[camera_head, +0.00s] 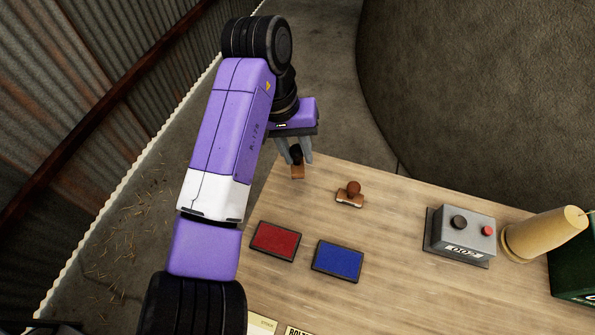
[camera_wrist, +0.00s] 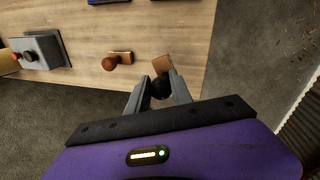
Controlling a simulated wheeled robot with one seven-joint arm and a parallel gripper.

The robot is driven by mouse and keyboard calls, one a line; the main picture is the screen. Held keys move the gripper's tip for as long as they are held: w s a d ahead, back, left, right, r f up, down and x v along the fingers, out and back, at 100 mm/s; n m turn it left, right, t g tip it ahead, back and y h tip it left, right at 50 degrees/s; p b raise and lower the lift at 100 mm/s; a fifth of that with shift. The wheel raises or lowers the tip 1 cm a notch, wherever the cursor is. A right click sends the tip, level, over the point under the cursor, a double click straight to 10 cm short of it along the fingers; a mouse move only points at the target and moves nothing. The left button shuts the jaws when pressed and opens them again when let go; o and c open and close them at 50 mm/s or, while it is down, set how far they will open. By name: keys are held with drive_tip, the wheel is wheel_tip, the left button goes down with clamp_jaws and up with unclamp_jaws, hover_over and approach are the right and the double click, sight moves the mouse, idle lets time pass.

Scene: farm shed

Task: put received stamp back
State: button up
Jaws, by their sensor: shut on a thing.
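My gripper (camera_head: 297,155) is at the table's far left corner, shut on a stamp with a dark knob and a wooden base (camera_head: 298,172). In the wrist view my gripper (camera_wrist: 160,84) has its fingers on either side of the dark knob, and the stamp's wooden base (camera_wrist: 162,64) shows beyond them. I cannot tell whether the base touches the table. A second stamp with a brown knob (camera_head: 350,192) stands on the table to the right of the held one. It also shows in the wrist view (camera_wrist: 112,61). No label on either stamp is readable.
A red ink pad (camera_head: 275,241) and a blue ink pad (camera_head: 338,262) lie on the wooden table (camera_head: 400,225). A grey box with knobs (camera_head: 464,235) and a tan cone (camera_head: 543,233) stand at the right. Partly visible labels (camera_head: 262,324) lie at the front edge.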

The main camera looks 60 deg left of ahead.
drive_tip(key=shift+s+a+x, duration=0.2)
drive_tip(key=shift+x, duration=1.1)
drive_tip(key=shift+s+a+x, duration=0.15)
drive_tip(key=shift+s+x, duration=0.05)
drive_tip(key=shift+x, duration=1.1)
drive_tip(key=shift+s+a+x, duration=0.2)
drive_tip(key=shift+x, duration=1.05)
drive_tip(key=shift+f, duration=0.3)
drive_tip(key=o, duration=1)
drive_tip(key=shift+o, duration=0.2)
drive_tip(key=v, duration=1.2)
drive_tip(key=shift+b, duration=0.4)
drive_tip(key=shift+r, duration=0.15)
